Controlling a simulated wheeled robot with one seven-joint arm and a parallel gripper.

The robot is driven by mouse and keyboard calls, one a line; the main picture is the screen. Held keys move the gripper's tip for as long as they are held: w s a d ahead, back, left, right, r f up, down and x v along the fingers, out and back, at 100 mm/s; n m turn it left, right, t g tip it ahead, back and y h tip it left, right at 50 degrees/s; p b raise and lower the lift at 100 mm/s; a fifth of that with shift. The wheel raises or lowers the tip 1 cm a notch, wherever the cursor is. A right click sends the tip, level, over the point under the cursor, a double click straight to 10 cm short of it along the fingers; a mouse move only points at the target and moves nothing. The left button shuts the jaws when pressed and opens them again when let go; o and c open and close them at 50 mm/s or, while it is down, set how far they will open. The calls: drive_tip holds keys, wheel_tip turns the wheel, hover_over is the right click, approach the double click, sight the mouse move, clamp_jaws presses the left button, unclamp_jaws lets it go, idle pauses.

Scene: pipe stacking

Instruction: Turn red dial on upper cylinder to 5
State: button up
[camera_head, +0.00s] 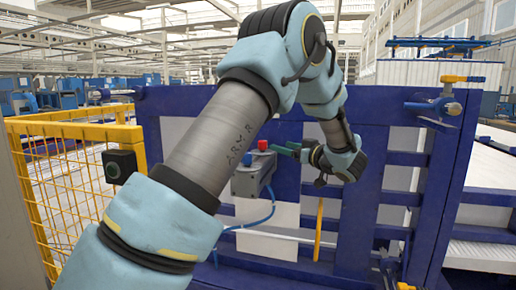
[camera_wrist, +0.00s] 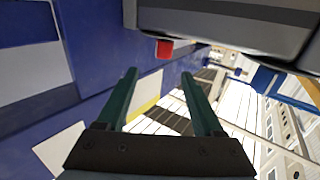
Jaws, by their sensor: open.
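My gripper (camera_head: 285,149) has dark green fingers and is beside a grey box (camera_head: 250,178) on the blue frame in the head view. A small red knob (camera_head: 262,145) and a blue one (camera_head: 249,144) sit on top of that box. In the wrist view my gripper (camera_wrist: 158,73) is open with nothing between its fingers. A red piece (camera_wrist: 164,48) shows just beyond the fingertips, below a large grey body (camera_wrist: 225,30). I cannot tell whether it is the task's dial. No numbers can be read, and no upper cylinder is clearly identifiable.
A blue frame with pale panels (camera_head: 405,150) stands behind my arm. A yellow mesh fence (camera_head: 75,165) is at left. A blue hose (camera_head: 262,218) hangs under the box. A yellow-handled fitting (camera_head: 462,79) is at upper right. A yellow bar (camera_head: 319,230) stands below my gripper.

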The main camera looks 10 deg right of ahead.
drive_tip(key=p+x, duration=0.1)
drive_tip(key=x, duration=0.2)
drive_tip(key=p+x, duration=0.1)
drive_tip(key=x, duration=0.2)
drive_tip(key=p+x, duration=0.1)
drive_tip(key=x, duration=0.2)
drive_tip(key=shift+a+r, duration=0.1)
drive_tip(key=shift+a, duration=0.25)
drive_tip(key=shift+w+a+p, duration=0.3)
drive_tip(key=shift+w+p, duration=0.1)
drive_tip(key=shift+w, duration=0.2)
clamp_jaws()
